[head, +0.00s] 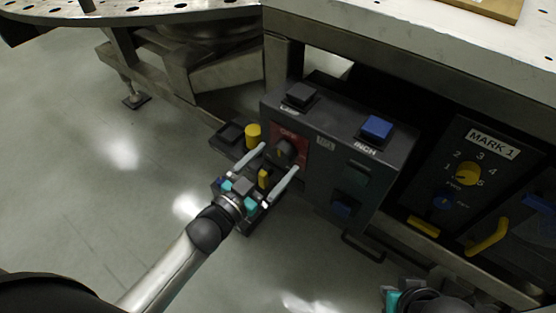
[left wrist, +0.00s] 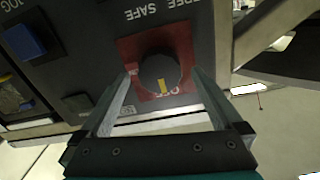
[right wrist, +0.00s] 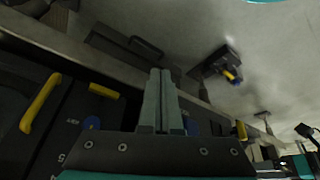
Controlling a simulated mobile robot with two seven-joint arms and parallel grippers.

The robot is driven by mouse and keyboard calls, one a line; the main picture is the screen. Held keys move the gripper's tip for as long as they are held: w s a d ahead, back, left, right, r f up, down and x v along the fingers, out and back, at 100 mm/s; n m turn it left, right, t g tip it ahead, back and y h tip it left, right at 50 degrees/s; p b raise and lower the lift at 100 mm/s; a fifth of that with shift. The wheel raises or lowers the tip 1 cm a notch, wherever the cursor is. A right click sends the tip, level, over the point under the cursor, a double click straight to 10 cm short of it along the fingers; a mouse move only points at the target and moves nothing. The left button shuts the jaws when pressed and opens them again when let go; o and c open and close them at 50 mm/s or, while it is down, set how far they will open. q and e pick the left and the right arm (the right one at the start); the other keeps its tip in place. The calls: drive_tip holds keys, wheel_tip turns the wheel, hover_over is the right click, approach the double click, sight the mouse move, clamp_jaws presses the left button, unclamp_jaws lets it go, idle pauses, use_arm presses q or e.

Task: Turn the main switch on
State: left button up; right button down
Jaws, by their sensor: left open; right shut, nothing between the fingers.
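The main switch is a dark round knob (head: 286,151) on a red plate (head: 303,135) on the front of a dark control box (head: 340,160). In the left wrist view the knob (left wrist: 158,72) has a yellow mark pointing to the picture's bottom, near upside-down lettering that seems to read OFF. My left gripper (head: 280,158) is open, with one finger on each side of the knob; I cannot tell whether they touch it. In the right wrist view my right gripper (right wrist: 160,73) is shut and empty, away from the knob.
The box also has a blue JOG or INCH button (head: 376,128) and a black button (head: 300,95). A MARK 1 panel (head: 483,150) with a yellow dial (head: 467,173) stands to the right. A yellow post (head: 253,133) is near my left gripper. The steel table (head: 400,35) overhangs behind.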

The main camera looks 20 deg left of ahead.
use_arm(q)
drive_tip(key=shift+x, duration=1)
use_arm(e)
drive_tip(key=shift+r, duration=0.75)
use_arm(q)
drive_tip(key=shift+c, duration=0.2)
drive_tip(key=c, duration=1.3)
